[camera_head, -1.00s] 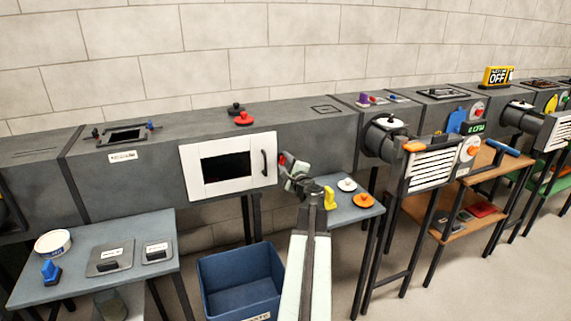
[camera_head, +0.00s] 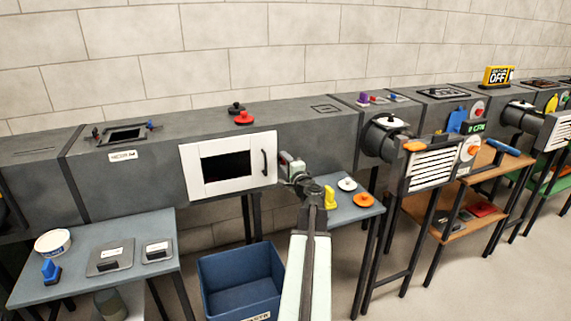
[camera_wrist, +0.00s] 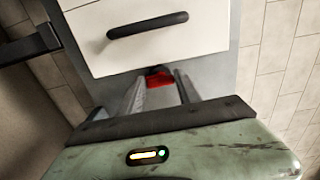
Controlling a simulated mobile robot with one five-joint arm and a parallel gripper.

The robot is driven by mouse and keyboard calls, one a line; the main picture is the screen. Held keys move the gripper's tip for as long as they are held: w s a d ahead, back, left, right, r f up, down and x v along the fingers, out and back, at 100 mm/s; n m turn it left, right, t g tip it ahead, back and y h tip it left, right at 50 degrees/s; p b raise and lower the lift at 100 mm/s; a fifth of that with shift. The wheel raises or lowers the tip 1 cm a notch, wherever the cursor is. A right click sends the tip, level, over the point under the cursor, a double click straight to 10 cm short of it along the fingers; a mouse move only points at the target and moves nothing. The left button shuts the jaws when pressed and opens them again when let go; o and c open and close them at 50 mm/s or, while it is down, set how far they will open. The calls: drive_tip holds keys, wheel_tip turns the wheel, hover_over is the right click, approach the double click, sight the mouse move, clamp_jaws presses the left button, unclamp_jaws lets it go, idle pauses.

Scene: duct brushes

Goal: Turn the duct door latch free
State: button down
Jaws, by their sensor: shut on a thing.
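The white duct door (camera_head: 232,185) with a dark window and a black handle (camera_head: 264,163) sits closed on the front of the grey duct. In the wrist view the door (camera_wrist: 85,35) and its handle (camera_wrist: 147,25) fill the top. The red latch (camera_wrist: 159,78) is at the door's edge, between my two fingers. My gripper (camera_wrist: 160,86) is shut on the latch. In the head view my gripper (camera_head: 284,160) is just right of the door and hides the latch. How far the latch is turned cannot be told.
A side table (camera_head: 352,209) with a yellow piece (camera_head: 330,198), a white knob and an orange knob stands right of my arm. A blue bin (camera_head: 240,280) is below the door. Another table (camera_head: 60,285) stands at left. Red and black knobs sit on the duct top.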

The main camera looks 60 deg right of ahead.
drive_tip(key=c, duration=0.8)
unclamp_jaws()
drive_tip(key=shift+c, duration=0.2)
drive_tip(key=shift+s, duration=0.1)
drive_tip(key=v, duration=0.7)
drive_tip(key=shift+s+a, duration=0.25)
drive_tip(key=shift+a, duration=0.05)
